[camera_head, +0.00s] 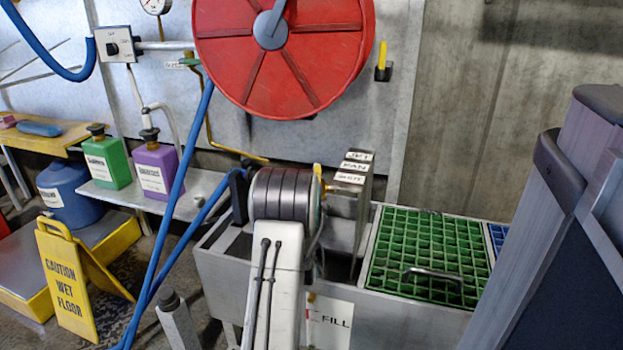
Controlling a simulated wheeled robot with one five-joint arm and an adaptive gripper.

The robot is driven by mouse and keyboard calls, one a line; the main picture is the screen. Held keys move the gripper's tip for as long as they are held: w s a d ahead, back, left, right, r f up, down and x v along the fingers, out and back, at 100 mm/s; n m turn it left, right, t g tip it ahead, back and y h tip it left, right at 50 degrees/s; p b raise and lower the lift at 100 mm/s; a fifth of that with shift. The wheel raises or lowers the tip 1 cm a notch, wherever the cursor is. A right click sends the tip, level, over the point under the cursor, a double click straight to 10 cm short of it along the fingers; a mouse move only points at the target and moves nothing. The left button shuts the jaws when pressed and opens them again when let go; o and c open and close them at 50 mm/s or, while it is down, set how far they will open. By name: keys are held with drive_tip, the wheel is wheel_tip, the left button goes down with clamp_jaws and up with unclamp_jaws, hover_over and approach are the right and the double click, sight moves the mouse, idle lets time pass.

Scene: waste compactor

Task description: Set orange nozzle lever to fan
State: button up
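A grey metal block (350,205) stands at the left end of the grey trough. Three white labels on its top read, from back to front, what looks like JET, FAN (354,167) and SHUT. A small yellow-orange piece (318,172) shows at the block's left side, just past my arm. It may be the nozzle lever, but most of it is hidden and I cannot tell which label it points at. My arm's white link and grey banded joint cover the area left of the block. My gripper is hidden behind them, so its fingers and any contact cannot be seen.
A red hose reel (335,45) hangs above, with a blue hose (172,205) running down left. A green grate (428,245) covers the trough's right part. Left stand purple (155,160) and green (105,155) jugs and a yellow wet-floor sign (65,285). A yellow-handled switch (382,62) is on the wall.

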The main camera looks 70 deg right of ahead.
drive_tip(key=shift+o, duration=0.2)
clamp_jaws()
idle(0.3)
